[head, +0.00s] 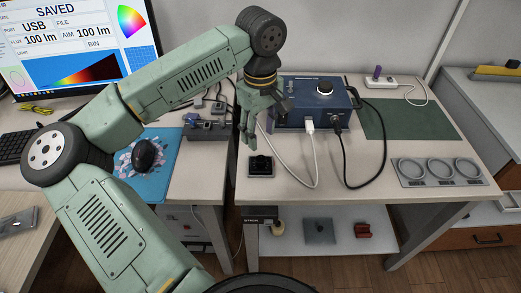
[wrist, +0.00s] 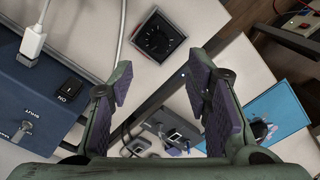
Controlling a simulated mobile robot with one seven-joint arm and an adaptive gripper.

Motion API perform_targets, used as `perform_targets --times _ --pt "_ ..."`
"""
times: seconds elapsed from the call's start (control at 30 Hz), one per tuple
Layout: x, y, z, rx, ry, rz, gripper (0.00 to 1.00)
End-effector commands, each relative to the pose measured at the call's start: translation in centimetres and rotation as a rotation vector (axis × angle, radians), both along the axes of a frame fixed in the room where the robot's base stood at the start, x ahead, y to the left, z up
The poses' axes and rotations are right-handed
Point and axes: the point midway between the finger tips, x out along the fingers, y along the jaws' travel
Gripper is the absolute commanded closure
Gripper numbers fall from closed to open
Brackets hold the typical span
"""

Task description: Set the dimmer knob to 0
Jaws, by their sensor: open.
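The dimmer knob (head: 261,164) is a small black round knob on a dark square box with a pale rim. It sits near the front edge of the table, left of the white cable. In the wrist view the knob (wrist: 155,35) is at the top centre with pale marks around it; its exact setting is too small to read. My gripper (head: 262,125) is open and empty, above and behind the knob in the head view. In the wrist view my gripper (wrist: 160,75) has its two purple-padded fingers apart, with the knob beyond their tips, not touched.
A blue instrument box (head: 302,112) with a black top knob and cables stands just behind. The monitor (head: 75,45) reads SAVED, 100 lm and AIM 100 lm. Three rings (head: 438,170) lie on a plate at right.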

Motion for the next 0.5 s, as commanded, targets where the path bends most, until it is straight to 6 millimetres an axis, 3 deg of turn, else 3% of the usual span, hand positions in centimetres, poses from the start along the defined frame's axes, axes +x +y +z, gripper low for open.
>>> perform_targets --times 0.3,0.5 --pt "-0.1 -0.2 -5.8 -0.007 0.003 -0.001 0.55" --pt "-0.1 -0.2 -8.2 -0.006 0.001 -0.001 0.55"
